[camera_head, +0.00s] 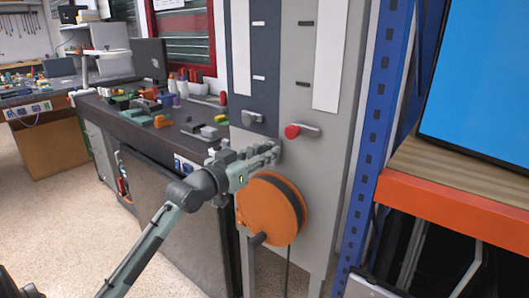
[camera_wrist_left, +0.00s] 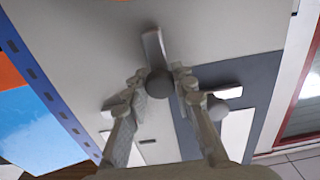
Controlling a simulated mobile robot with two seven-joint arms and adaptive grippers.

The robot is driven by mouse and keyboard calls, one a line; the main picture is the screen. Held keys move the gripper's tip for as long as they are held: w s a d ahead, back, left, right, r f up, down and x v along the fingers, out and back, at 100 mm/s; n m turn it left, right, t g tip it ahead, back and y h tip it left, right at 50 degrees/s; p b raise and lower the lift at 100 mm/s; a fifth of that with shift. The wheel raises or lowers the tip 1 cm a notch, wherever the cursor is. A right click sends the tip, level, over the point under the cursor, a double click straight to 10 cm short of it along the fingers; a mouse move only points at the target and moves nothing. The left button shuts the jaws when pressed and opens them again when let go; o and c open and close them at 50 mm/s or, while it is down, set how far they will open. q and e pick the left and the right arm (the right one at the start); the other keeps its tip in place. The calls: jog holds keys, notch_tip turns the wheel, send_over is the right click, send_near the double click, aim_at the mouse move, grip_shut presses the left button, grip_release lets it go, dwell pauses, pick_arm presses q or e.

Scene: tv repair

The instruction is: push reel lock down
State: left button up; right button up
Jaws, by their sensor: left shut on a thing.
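My left gripper (camera_head: 270,155) is at the grey panel, just above the orange reel (camera_head: 262,212). In the left wrist view its two fingers (camera_wrist_left: 160,88) are closed around the dark grey round knob of a lever, which I take to be the reel lock. The lever's pale flat arm (camera_wrist_left: 154,46) runs from the knob along the panel. In the head view the gripper hides most of this lever. My right gripper is not in view.
A red-knobbed lever (camera_head: 300,131) and a grey-knobbed lever (camera_head: 253,117) sit higher on the panel. A blue post (camera_head: 380,110) and an orange shelf (camera_head: 450,200) stand to the right. A cluttered dark workbench (camera_head: 140,125) is at the left.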

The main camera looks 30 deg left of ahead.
pick_arm(q)
grip_shut()
jog(key=shift+f, duration=0.35)
notch_tip(320, 180, down, 2)
jog(key=shift+f+b, duration=0.2)
jog(key=shift+b, duration=0.5)
jog(key=shift+f, duration=0.3)
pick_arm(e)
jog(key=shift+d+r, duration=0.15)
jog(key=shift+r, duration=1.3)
pick_arm(q)
jog(key=o, duration=1)
grip_release()
jog(key=shift+o, duration=0.2)
jog(key=shift+r, duration=0.1)
jog(key=s, duration=1.2)
jog(key=shift+a, duration=0.45)
